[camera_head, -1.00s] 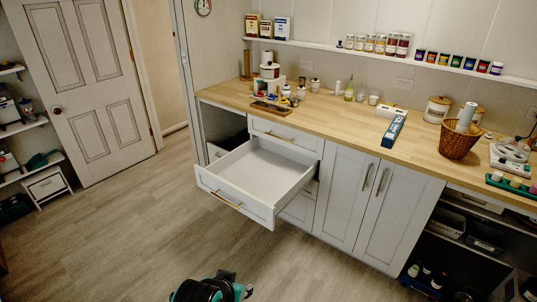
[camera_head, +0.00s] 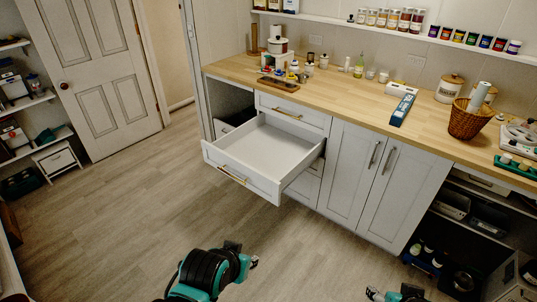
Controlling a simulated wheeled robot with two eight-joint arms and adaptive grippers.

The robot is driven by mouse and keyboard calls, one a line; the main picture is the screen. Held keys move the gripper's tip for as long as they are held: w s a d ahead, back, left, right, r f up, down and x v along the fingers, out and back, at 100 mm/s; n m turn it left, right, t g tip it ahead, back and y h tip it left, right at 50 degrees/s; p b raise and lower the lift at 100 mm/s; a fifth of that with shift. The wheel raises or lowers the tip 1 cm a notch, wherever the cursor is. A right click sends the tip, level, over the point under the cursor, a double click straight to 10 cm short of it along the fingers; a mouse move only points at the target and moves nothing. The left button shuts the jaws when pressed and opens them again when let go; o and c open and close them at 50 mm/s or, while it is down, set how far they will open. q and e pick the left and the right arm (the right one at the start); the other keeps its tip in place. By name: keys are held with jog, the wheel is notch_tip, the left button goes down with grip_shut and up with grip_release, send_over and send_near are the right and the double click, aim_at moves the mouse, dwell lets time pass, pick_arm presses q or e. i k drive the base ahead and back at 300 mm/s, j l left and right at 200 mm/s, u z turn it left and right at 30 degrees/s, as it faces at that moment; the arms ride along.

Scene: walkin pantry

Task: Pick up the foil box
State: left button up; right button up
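A long, narrow blue box with white on it, which looks like the foil box (camera_head: 402,110), lies on the wooden counter right of centre, its near end close to the front edge. Nothing touches it. My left gripper (camera_head: 254,262) is low in front of the open drawer, well away from the box. My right gripper (camera_head: 371,293) is at the bottom edge, below the cabinet doors, also far from the box. Both grippers are small in the picture and partly hidden by my arms, so their fingers are not clear.
An open, empty drawer (camera_head: 262,150) juts out left of the cabinet doors (camera_head: 355,170). On the counter (camera_head: 350,97), a white device (camera_head: 401,89) lies behind the box, with a wicker basket (camera_head: 468,121) and a lidded canister (camera_head: 449,89) to its right. The floor in front is clear.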

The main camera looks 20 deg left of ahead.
aim_at(401, 112)
jog(key=i+l+z, duration=0.2)
jog(key=i, duration=0.3)
jog(key=i+l+z, duration=0.15)
jog(key=i, duration=0.35)
